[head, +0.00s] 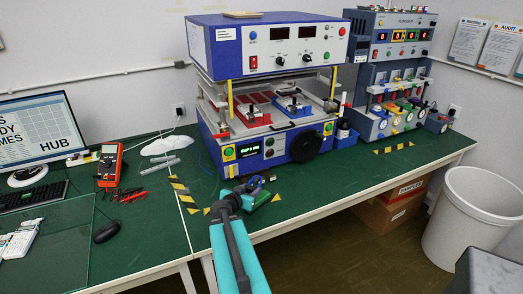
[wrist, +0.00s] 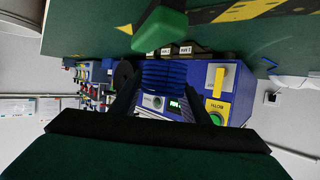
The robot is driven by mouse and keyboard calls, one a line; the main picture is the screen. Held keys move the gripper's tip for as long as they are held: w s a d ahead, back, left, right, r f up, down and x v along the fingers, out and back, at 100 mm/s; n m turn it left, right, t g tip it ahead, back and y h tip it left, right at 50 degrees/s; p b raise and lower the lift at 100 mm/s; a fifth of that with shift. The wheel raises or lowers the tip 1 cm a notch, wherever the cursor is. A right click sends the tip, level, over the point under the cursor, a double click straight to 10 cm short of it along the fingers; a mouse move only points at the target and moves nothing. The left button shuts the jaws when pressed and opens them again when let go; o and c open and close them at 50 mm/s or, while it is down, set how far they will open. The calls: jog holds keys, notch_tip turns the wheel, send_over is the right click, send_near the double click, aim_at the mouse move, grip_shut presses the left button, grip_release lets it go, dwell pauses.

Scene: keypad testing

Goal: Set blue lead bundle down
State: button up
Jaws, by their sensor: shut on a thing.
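The blue lead bundle (wrist: 165,75) is a ridged blue bundle between the two dark fingers of my gripper (wrist: 160,100) in the wrist view. My gripper is shut on it. In the head view my gripper (head: 252,188) is at the front edge of the green bench, in front of the blue test machine, and the small blue bundle (head: 255,182) is partly hidden by it.
The blue test machine (head: 270,158) stands behind my gripper. A multimeter (head: 109,165), probes and a mouse (head: 107,232) lie to the left. Yellow-black tape (head: 183,195) marks the bench. The green top (head: 335,185) to the right is clear. A white bin (head: 480,215) stands on the floor.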

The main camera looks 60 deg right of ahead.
jog(key=s+d+f+m+g+p, duration=0.1)
jog(key=s+d+m+g, duration=0.1)
jog(key=s, duration=0.8)
jog(key=s+d+f+m+g+p, duration=0.1)
jog(key=s+d, duration=0.4)
jog(key=s, duration=0.5)
jog(key=shift+s+d+f+m+g+p, duration=0.2)
jog(key=shift+f+m+g+p, duration=0.25)
jog(key=shift+g, duration=0.45)
jog(key=shift+w+d+f+b, duration=0.2)
jog(key=shift+d+f+b, duration=0.15)
jog(key=shift+b, duration=1.3)
jog(key=d+b, duration=0.1)
jog(key=b, duration=0.4)
jog(key=d+b, duration=0.1)
jog(key=b, duration=0.4)
jog(key=shift+w+d, duration=0.1)
jog(key=shift+w, duration=0.3)
jog(key=shift+w+d+r+p, duration=0.1)
jog(key=shift+d+r+p, duration=0.05)
jog(key=shift+d+p, duration=0.2)
jog(key=shift+w+d+f+p, duration=0.2)
jog(key=shift+w+d+p, duration=0.4)
jog(key=shift+d, duration=1.2)
jog(key=shift+w+d+f+p, duration=0.2)
jog(key=shift+w+d+p, duration=0.4)
jog(key=shift+d, duration=1.2)
jog(key=shift+w+d+f+p, duration=0.2)
jog(key=shift+w+d+p, duration=0.35)
jog(key=shift+d, duration=1.25)
